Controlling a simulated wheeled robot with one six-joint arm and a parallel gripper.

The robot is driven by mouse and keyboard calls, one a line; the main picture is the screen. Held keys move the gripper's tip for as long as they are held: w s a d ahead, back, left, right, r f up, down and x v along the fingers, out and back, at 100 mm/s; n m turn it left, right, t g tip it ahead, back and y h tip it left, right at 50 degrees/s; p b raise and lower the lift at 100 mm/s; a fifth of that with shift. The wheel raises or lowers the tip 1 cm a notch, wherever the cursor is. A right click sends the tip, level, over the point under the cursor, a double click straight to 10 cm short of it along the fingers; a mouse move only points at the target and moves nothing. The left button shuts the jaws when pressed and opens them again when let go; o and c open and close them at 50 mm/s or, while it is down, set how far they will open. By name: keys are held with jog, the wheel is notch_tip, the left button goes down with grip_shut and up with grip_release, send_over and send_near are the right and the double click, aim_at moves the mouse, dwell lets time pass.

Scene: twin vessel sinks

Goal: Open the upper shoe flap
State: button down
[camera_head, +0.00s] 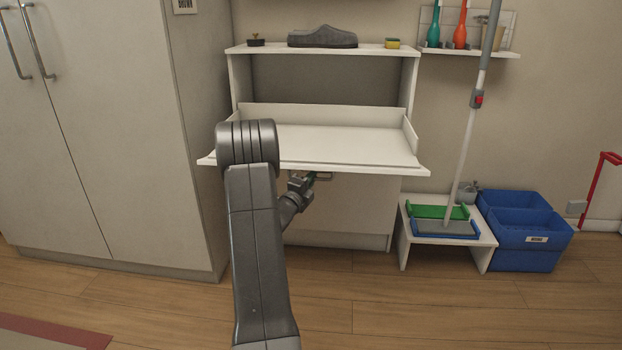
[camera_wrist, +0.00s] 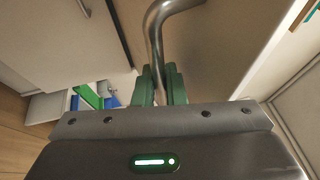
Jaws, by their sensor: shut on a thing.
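The upper shoe flap (camera_head: 330,145) of the white shoe cabinet is tipped down and outward, close to level, with its inner side and low rims facing up. My gripper (camera_head: 318,176) is under the flap's front part, partly hidden by my arm. In the wrist view my gripper's green fingers (camera_wrist: 160,82) are shut on a bent metal handle (camera_wrist: 154,35). The handle joins a pale panel above it. In the head view the handle is mostly hidden under the flap.
A grey shoe (camera_head: 322,37), a small dark pot (camera_head: 256,43) and a yellow sponge (camera_head: 392,43) sit on the cabinet top. The lower front panel (camera_head: 345,215) is upright. A tall cupboard (camera_head: 110,130) stands left; a low bench (camera_head: 403,228) and blue bins (camera_head: 525,235) stand right.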

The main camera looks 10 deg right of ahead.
jog(key=shift+w+r, duration=0.1)
jog(key=shift+r, duration=0.05)
jog(key=c, duration=1.8)
grip_release()
jog(key=p+v, duration=0.3)
jog(key=v, duration=1.1)
jog(key=shift+d, duration=0.1)
jog(key=b+x, duration=0.3)
jog(key=x, duration=1.1)
